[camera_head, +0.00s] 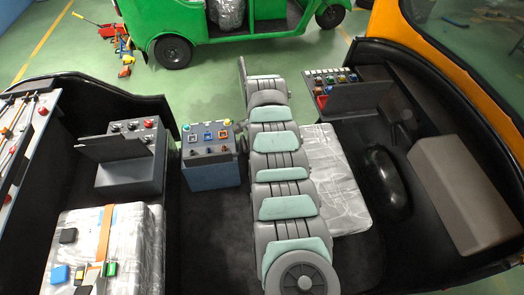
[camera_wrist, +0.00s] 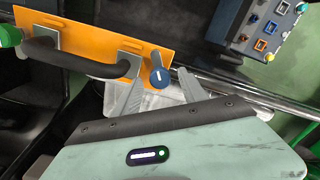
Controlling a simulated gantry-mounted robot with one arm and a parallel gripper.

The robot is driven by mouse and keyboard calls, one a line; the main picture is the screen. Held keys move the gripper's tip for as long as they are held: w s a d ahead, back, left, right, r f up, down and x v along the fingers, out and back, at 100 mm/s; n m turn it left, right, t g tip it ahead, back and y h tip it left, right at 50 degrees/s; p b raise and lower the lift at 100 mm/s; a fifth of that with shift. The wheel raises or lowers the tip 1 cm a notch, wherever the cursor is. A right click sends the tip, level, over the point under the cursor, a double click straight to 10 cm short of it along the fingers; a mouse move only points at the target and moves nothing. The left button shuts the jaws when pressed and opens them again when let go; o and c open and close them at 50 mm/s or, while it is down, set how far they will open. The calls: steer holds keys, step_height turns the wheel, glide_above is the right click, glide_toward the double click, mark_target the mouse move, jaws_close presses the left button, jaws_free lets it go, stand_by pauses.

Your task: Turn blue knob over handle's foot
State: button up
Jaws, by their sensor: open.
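The blue knob (camera_wrist: 160,77) is round with a white mark. It sits by the right end of an orange panel (camera_wrist: 85,30) in the wrist view, beside the right foot (camera_wrist: 129,58) of a black bar handle (camera_wrist: 80,62). My gripper (camera_wrist: 161,73) is open. Its two grey fingers point at the knob, one on each side of it in the picture. I cannot tell whether the tips are level with the knob or short of it. Nothing is between the fingers except the knob. In the head view I cannot make out the panel, handle, knob or fingers.
A control box with coloured buttons (camera_wrist: 262,28) stands at the upper right of the wrist view; a similar box (camera_head: 210,172) stands left of my arm in the head view. A metal rail (camera_wrist: 245,90) runs near the right finger. Wrapped blocks (camera_head: 335,180) lie right of my arm.

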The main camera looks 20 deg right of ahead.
steer(key=shift+c, duration=0.3)
jaws_close()
stand_by(0.4)
